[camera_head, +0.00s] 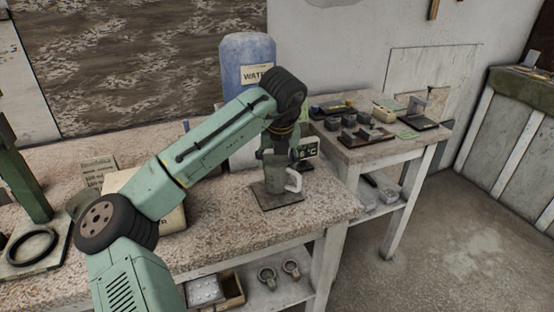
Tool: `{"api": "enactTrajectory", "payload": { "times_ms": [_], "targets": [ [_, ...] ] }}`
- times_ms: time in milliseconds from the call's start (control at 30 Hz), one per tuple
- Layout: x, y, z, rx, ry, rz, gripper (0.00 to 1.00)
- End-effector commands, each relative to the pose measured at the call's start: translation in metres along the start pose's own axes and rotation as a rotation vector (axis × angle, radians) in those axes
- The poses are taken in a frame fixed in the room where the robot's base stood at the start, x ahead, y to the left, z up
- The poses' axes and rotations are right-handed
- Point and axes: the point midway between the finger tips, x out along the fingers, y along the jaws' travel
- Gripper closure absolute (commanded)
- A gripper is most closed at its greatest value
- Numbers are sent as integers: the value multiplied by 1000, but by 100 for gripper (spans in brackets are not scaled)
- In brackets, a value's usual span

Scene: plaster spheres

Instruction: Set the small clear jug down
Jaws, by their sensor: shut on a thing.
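The small jug (276,177) looks grey-green and see-through, with a pale handle (294,181) on its right side. It is upright over a dark square mat (290,199) near the front right of the speckled bench. My gripper (272,158) comes down from above and is shut on the jug near its top. The fingertips are small and partly hidden by my arm. I cannot tell whether the jug's base touches the mat.
A blue water bottle (247,65) stands behind my arm. A second table (375,150) with dark blocks and trays stands at the back right. The bench's front edge (300,238) is near the mat.

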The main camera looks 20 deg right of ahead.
Motion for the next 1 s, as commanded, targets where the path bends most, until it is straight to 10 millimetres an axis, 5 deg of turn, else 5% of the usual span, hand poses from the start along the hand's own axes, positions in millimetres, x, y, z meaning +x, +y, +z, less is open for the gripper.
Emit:
{"api": "enactTrajectory", "payload": {
  "times_ms": [333,367,700,1000],
  "targets": [
    [3,0,-1,0,0,-1,86],
    [2,0,-1,0,0,0,41],
    [2,0,-1,0,0,0,19],
    [3,0,-1,0,0,0,19]
  ]
}}
